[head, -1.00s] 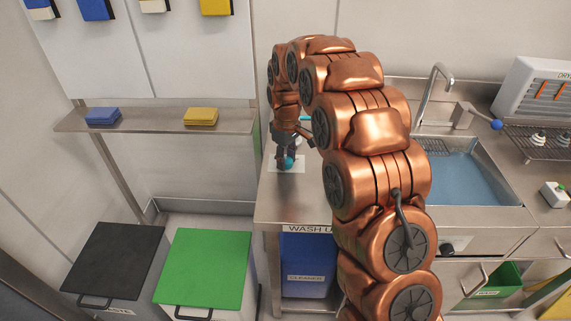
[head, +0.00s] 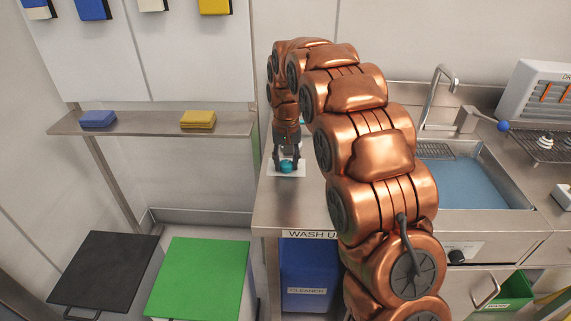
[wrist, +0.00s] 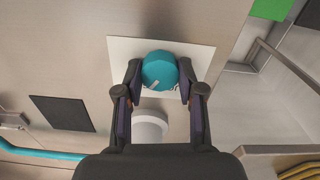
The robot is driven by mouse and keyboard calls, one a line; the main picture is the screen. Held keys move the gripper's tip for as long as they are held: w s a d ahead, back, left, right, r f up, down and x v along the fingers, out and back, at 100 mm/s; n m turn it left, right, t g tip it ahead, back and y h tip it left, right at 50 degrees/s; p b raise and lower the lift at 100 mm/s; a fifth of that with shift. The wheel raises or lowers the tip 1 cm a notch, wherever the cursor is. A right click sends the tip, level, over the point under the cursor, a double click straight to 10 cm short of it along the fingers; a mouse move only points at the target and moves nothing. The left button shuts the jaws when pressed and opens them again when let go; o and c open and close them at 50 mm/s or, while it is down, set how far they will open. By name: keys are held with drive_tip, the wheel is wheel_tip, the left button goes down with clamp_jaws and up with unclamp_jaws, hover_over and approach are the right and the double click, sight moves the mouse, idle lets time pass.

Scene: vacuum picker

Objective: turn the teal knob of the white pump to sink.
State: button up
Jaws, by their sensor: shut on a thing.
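The teal knob (wrist: 158,70) sits above a white square plate (wrist: 120,52) on the steel counter; a pale pointer mark on it faces the lower left in the wrist view. My gripper (wrist: 159,76) is shut on the knob, one dark finger at each side. A white rounded part (wrist: 150,124), apparently of the pump, shows below the knob between the fingers; my gripper hides the rest. In the head view the knob (head: 286,167) shows at the fingertips of my gripper (head: 287,163). Any sink label cannot be read.
A sink basin (head: 465,180) with a faucet (head: 437,95) lies right of my arm. In the wrist view a dark square (wrist: 60,113) and a teal hose (wrist: 40,152) lie left. Black (head: 105,268) and green (head: 200,275) bin lids stand lower left.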

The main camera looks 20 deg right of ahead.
sight(286, 163)
drive_tip(key=shift+m, duration=0.4)
drive_tip(key=o, duration=1.1)
drive_tip(key=shift+o, duration=0.2)
wheel_tip(286, 163, up, 12)
idle(0.5)
